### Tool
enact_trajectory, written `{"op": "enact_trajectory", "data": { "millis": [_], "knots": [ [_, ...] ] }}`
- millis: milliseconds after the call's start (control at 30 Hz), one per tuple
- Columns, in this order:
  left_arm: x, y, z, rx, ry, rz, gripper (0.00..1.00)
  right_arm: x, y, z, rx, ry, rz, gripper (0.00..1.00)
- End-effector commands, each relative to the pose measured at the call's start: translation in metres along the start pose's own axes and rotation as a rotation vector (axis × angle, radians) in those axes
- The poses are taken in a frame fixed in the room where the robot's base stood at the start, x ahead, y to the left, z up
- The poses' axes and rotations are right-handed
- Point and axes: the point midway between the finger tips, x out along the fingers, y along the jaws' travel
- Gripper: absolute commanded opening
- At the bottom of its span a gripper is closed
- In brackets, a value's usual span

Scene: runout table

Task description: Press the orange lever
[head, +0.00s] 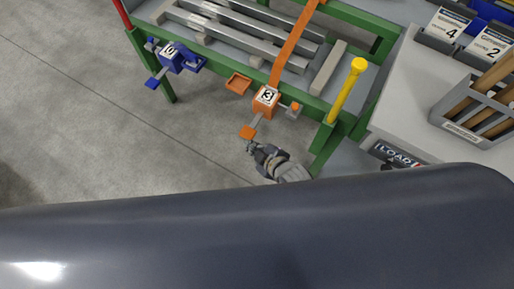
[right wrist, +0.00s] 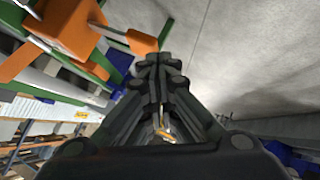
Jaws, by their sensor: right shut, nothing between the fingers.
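The orange lever is an orange pad (head: 247,132) on a short metal arm. It sticks out toward me from an orange box marked 3 (head: 266,99) on the green table frame. My right gripper (head: 250,146) is shut and empty, its fingertips right by the near side of the pad. In the right wrist view the pad (right wrist: 142,42) shows just beyond and left of the shut fingertips (right wrist: 158,64). I cannot tell whether they touch. My left gripper is not in view.
A blue unit (head: 171,57) with its own pad is at the left on the green frame. An orange tray (head: 238,83), an orange knob (head: 295,107) and a yellow post (head: 347,90) stand near box 3. A grey bench (head: 405,95) is at the right. The floor at left is clear.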

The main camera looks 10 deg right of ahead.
Motion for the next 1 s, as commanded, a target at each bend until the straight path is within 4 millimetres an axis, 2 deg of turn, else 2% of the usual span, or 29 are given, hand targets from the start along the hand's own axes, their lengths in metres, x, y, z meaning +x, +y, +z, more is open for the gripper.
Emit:
{"op": "enact_trajectory", "data": {
  "millis": [100,300,1000],
  "knots": [
    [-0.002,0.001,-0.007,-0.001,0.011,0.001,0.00,-0.016,-0.001,0.000,0.000,0.001,-0.001,0.00],
    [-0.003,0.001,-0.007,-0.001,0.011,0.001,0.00,-0.027,-0.001,-0.001,0.001,0.001,0.000,0.00],
    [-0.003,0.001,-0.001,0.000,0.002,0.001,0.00,-0.028,-0.001,-0.001,0.001,0.002,0.000,0.00]
  ]
}}
